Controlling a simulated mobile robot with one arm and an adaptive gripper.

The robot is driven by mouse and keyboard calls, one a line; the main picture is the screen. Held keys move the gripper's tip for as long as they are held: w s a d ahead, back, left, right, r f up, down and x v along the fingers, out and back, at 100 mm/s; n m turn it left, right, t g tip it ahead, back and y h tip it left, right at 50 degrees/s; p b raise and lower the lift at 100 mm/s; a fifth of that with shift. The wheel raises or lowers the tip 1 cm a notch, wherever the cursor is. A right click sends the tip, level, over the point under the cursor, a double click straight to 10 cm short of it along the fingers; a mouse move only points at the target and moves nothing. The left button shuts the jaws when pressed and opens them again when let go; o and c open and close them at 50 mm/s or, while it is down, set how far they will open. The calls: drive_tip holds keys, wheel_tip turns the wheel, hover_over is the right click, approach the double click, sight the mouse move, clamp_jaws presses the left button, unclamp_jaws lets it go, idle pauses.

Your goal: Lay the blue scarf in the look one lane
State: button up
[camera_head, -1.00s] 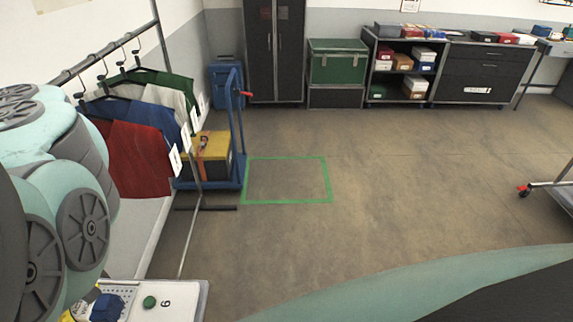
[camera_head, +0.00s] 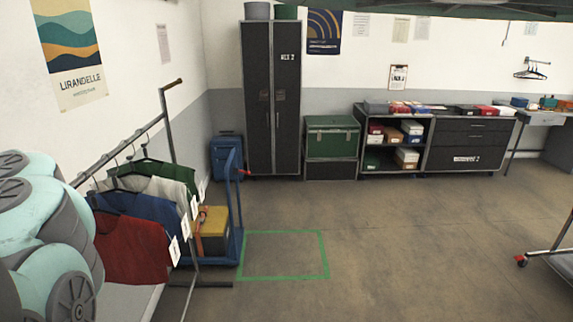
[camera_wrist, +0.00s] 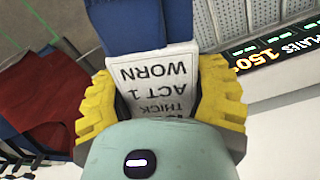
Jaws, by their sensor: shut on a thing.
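The blue scarf (camera_wrist: 130,25) shows in the wrist view as blue cloth at the top, with a white tag (camera_wrist: 155,85) reading "WORN", "ACT 1" and "THICK". My gripper (camera_wrist: 158,95) has its yellow fingers on both sides of the tagged end and is shut on it. The rest of the scarf runs out of the top of the wrist view. The head view shows neither the gripper nor the scarf. No lane marked look one can be made out in either view.
A garment rack (camera_head: 130,150) with red, blue, white and green tops stands at left beside my arm. A blue trolley (camera_head: 237,205) carries a yellow-topped box (camera_head: 213,220). A lit sign (camera_wrist: 275,48) shows in the wrist view.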

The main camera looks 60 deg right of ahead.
drive_tip(key=w+r+m+p, duration=0.1)
drive_tip(key=r+p, duration=0.7)
drive_tip(key=r, duration=1.1)
drive_tip(key=w+a+r+m+p, duration=0.1)
drive_tip(key=r+p, duration=0.7)
drive_tip(key=r, duration=1.2)
drive_tip(key=w+m, duration=0.1)
drive_tip(key=w, duration=0.1)
drive_tip(key=shift+w+r+m, duration=0.3)
drive_tip(key=shift+w, duration=0.05)
drive_tip(key=shift+f, duration=0.1)
